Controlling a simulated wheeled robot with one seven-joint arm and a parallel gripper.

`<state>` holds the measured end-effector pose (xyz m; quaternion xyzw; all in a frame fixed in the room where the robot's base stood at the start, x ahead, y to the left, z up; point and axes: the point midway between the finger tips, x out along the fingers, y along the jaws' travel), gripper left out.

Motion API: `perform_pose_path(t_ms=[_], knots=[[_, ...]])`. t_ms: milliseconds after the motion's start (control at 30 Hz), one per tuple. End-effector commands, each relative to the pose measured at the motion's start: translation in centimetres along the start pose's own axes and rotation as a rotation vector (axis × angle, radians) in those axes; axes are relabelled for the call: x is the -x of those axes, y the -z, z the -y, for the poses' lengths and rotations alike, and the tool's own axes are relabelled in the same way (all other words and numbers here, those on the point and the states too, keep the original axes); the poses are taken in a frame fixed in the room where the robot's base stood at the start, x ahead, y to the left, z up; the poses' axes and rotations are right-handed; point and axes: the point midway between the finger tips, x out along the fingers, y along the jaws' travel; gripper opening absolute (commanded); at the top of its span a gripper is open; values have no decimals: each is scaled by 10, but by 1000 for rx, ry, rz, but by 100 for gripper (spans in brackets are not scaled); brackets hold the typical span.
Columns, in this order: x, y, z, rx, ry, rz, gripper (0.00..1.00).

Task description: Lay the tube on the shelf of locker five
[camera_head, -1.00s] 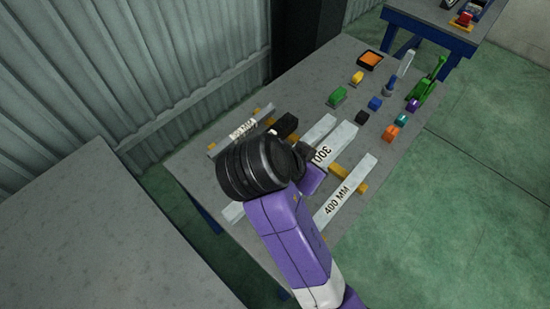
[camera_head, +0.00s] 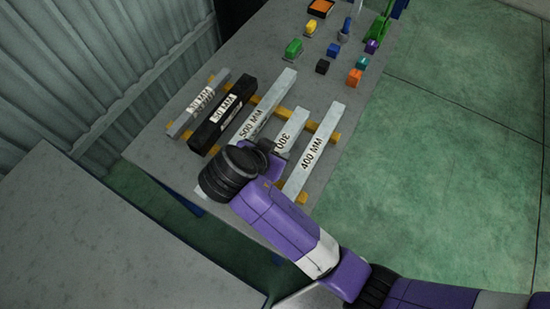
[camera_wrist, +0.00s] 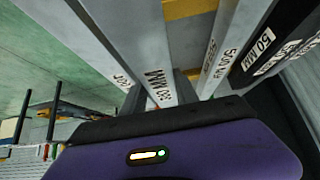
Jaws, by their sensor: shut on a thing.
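Several labelled tubes lie across yellow bars on a grey table. The tube marked 300 (camera_head: 292,126) lies between the 500 MM tube (camera_head: 270,101) and the 400 MM tube (camera_head: 323,134). My gripper (camera_head: 272,163) is at the near end of the 300 tube, and my wrist hides that end. In the wrist view, the 300 tube (camera_wrist: 143,38) runs into my gripper (camera_wrist: 162,103), which is shut on it. The fingertips are mostly hidden. I cannot tell whether the tube is lifted off the bars. No locker can be made out.
A grey tube (camera_head: 198,103) and a black block-like tube (camera_head: 222,114) lie left of the 500 MM tube. Small coloured blocks and an orange tray (camera_head: 321,9) are at the table's far end. A grey surface (camera_head: 100,235) is at lower left; green floor (camera_head: 460,160) is open at right.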

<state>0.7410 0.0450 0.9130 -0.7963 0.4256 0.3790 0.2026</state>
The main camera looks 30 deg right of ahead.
Motion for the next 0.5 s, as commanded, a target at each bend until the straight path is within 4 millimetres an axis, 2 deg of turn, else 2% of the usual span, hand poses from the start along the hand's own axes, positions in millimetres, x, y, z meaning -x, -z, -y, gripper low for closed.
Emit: perform_pose_path(t_ms=[333, 500], knots=[[-29, -23, 0, 1, 0, -2, 0], [-34, -27, 0, -2, 2, -2, 0]])
